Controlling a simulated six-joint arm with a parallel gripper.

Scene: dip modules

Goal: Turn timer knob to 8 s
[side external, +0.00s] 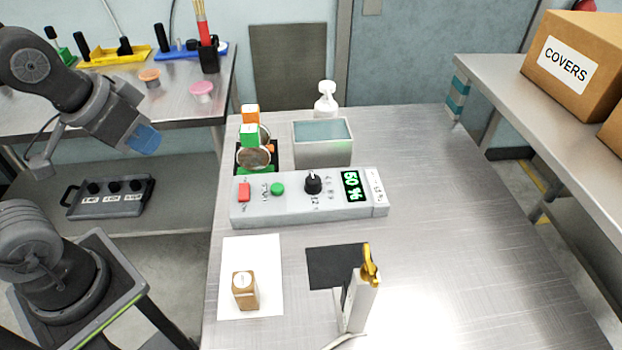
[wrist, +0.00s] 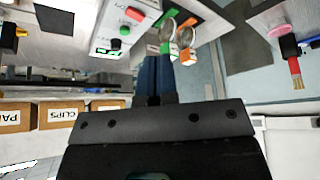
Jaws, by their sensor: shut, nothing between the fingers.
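The timer knob is a black knob (side external: 313,183) standing on a long grey control box (side external: 240,213) on the metal table. Small marks around it are too small to read. The box also has a red switch (side external: 244,192), a green button (side external: 277,189) and a lit green display (side external: 351,186). The box also shows near the top left of the wrist view (wrist: 148,8). My gripper (side external: 143,140) is left of the table in the side view, raised well away from the knob. Its blue fingers are closed together and empty, also seen in the wrist view (wrist: 155,75).
Behind the box stand a grey tank (side external: 322,152), a white pump bottle (side external: 325,98) and a rack with round mesh-like discs (side external: 253,157). The table's right side is clear.

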